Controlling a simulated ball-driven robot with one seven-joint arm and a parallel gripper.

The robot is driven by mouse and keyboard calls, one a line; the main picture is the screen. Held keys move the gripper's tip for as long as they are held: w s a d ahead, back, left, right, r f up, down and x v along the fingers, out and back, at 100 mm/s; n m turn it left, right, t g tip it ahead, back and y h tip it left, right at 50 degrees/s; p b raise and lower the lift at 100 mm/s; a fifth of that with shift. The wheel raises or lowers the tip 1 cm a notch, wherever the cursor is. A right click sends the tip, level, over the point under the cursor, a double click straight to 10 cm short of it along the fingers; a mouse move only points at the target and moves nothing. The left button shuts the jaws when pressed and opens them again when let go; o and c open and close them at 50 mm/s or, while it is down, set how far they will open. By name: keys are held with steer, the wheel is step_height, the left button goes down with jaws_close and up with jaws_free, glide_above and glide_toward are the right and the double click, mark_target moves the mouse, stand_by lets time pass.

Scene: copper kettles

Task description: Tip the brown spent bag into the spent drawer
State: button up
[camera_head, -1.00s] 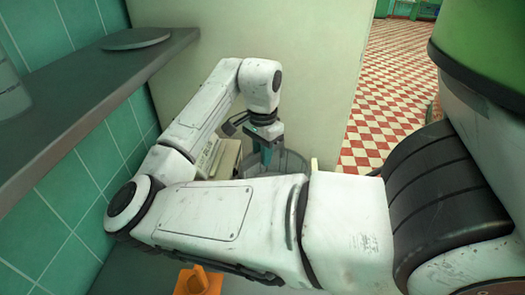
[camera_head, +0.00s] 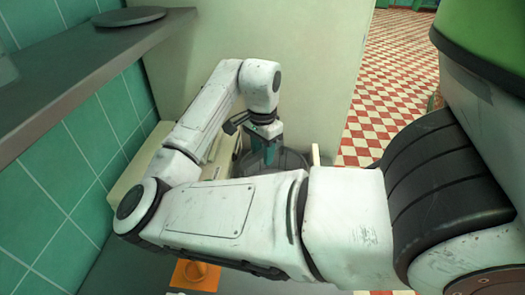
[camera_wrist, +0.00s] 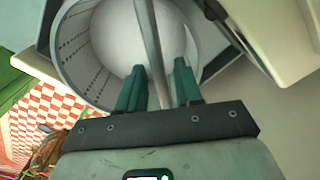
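My gripper (camera_head: 266,147) points down beside a round bin (camera_head: 292,160), partly hidden behind my arm. In the wrist view my gripper (camera_wrist: 159,68) has two teal fingers apart, with a grey metal bar (camera_wrist: 146,25) running between them. The bar crosses over the round bin (camera_wrist: 72,45), which has a slotted wall and a pale inside. I cannot tell whether the fingers press on the bar. No brown bag shows in either view. I cannot make out which thing is the spent drawer.
A grey shelf (camera_head: 85,60) with a dark round plate (camera_head: 130,17) runs along the green tiled wall at left. A pale panel (camera_head: 300,60) stands behind my gripper. An orange thing (camera_head: 192,274) lies low in front. Red-and-white checked floor (camera_head: 395,90) is open at right.

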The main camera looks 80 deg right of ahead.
steer(key=shift+o, duration=0.9)
step_height(320, 180, up, 11)
steer(key=shift+f, duration=0.15)
